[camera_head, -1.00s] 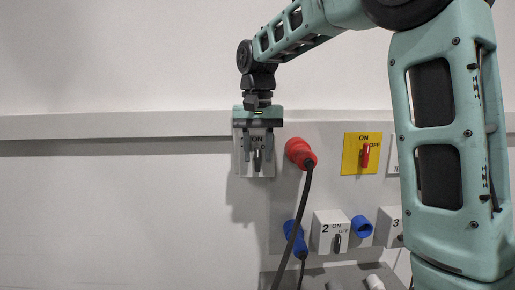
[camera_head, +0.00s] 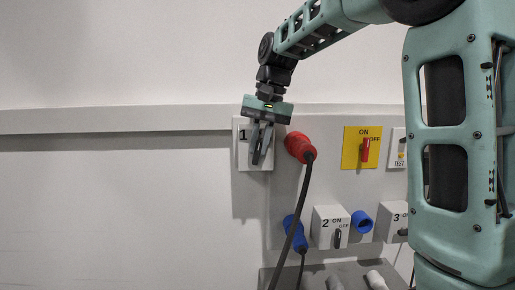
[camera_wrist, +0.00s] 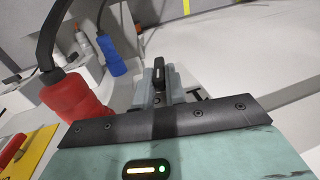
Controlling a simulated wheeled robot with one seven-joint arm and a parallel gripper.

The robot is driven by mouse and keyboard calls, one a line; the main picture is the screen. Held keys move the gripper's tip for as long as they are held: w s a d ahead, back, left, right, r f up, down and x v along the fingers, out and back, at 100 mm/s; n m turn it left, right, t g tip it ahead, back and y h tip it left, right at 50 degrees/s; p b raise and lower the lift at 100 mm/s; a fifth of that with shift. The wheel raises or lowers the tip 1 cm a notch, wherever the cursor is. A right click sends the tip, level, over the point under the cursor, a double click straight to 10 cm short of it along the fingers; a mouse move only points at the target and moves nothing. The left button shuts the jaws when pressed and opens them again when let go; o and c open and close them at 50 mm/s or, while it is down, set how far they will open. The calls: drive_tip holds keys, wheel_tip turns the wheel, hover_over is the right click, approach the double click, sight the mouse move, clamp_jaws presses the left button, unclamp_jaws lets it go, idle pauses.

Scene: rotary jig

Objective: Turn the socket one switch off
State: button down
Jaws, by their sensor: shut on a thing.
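The socket one switch box (camera_head: 243,158), white with a "1" at its upper left, is on the wall panel to the left of the red plug. My gripper (camera_head: 257,160) is in front of it, tilted, its fingers slanting down and slightly left. In the wrist view, the black switch handle (camera_wrist: 158,70) shows between the closed-in fingers (camera_wrist: 160,92), and my gripper is shut on it. In the head view the fingers hide the handle and the box's ON and OFF marks, so its exact angle cannot be read there.
A red plug (camera_head: 299,147) with a black cable is close to the right of my gripper. A yellow plate with a red switch (camera_head: 365,150), socket two (camera_head: 328,228), blue connectors (camera_head: 361,224) and socket three (camera_head: 393,222) are further right. The wall on the left is clear.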

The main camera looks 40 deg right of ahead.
drive_tip(key=t+y+b, duration=0.1)
drive_tip(key=y+b, duration=0.1)
drive_tip(key=b, duration=0.1)
drive_tip(key=d+t+y+b, duration=0.1)
drive_tip(key=y, duration=0.1)
drive_tip(key=shift+s+f+t+b, duration=0.25)
drive_tip(key=shift+t+b, duration=0.05)
drive_tip(key=shift+b, duration=0.05)
drive_tip(key=shift+r, duration=0.1)
drive_tip(key=c, duration=1.4)
unclamp_jaws()
drive_tip(key=shift+c, duration=0.2)
drive_tip(key=b+v, duration=0.1)
drive_tip(key=v, duration=1.6)
drive_tip(key=shift+s+d+b, duration=0.25)
drive_tip(key=shift+b, duration=0.05)
